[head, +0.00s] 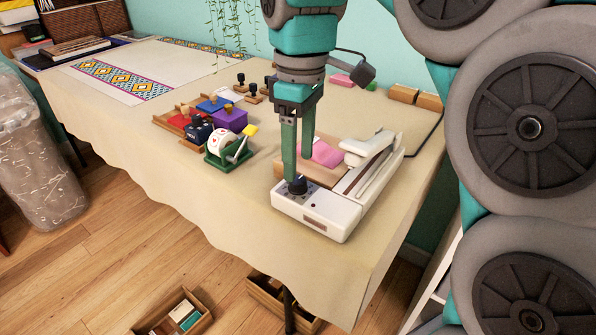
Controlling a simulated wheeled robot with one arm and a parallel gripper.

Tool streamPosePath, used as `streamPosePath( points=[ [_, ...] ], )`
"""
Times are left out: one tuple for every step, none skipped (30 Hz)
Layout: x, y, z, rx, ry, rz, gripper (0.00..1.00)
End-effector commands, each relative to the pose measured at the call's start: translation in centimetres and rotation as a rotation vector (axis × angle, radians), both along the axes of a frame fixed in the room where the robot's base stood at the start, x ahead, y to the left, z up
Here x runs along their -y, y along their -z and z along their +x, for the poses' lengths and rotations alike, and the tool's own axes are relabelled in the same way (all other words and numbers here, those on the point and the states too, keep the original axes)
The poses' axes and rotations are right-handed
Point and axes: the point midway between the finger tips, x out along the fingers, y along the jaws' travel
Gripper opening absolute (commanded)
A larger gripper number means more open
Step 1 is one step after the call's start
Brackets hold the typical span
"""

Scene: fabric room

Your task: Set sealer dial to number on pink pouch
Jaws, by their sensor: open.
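The white sealer (322,214) stands near the front edge of the cloth-covered table, its long arm at the right. Its dark dial (297,186) sits on top at the left front corner. My gripper (299,171) points down with its two green fingers apart. The near fingertip is close to the dial, partly in front of it; I cannot tell whether they touch. The pink pouch (327,154) lies on a brown board beside the sealer's arm, behind the fingers, partly hidden. No number on the pouch or dial is legible.
A green tape dispenser (220,160) and a wooden tray with red, blue and purple things (230,118) stand to the left. Stamps (251,90) and brown blocks (404,94) are farther back. Open boxes (178,318) lie on the floor. The table's left front is clear.

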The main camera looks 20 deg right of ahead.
Motion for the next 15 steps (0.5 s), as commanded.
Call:
streamPosePath(
  points=[
    [0.0,0.6,-0.2,-0.007,0.0,0.0,0.66],
    [0.0,1.0,-0.2,-0.006,0.0,-0.001,0.66],
    [0.0,1.4,-0.2,-0.003,0.0,0.0,0.66],
    [0.0,1.8,-0.1,-0.002,0.0,0.001,0.66],
    [0.0,2.1,-0.1,-0.003,0.0,0.0,0.66],
    [0.0,2.5,-0.2,-0.006,0.0,0.0,0.66],
    [-0.1,2.8,-0.2,-0.006,0.0,0.0,0.66],
    [-0.1,3.1,-0.2,-0.006,0.0,0.0,0.66],
    [-0.1,3.3,-0.2,-0.004,0.0,0.001,0.66],
    [-0.1,3.5,-0.2,-0.002,0.0,0.001,0.66],
    [-0.1,3.6,-0.2,-0.001,0.0,0.001,0.66],
    [-0.1,3.6,-0.1,0.001,0.0,0.001,0.66],
    [-0.1,3.7,-0.1,0.001,0.0,0.001,0.66],
    [-0.1,3.7,-0.1,0.001,0.0,0.001,0.66],
    [-0.1,3.7,-0.1,0.001,0.0,0.001,0.66]
  ],
)
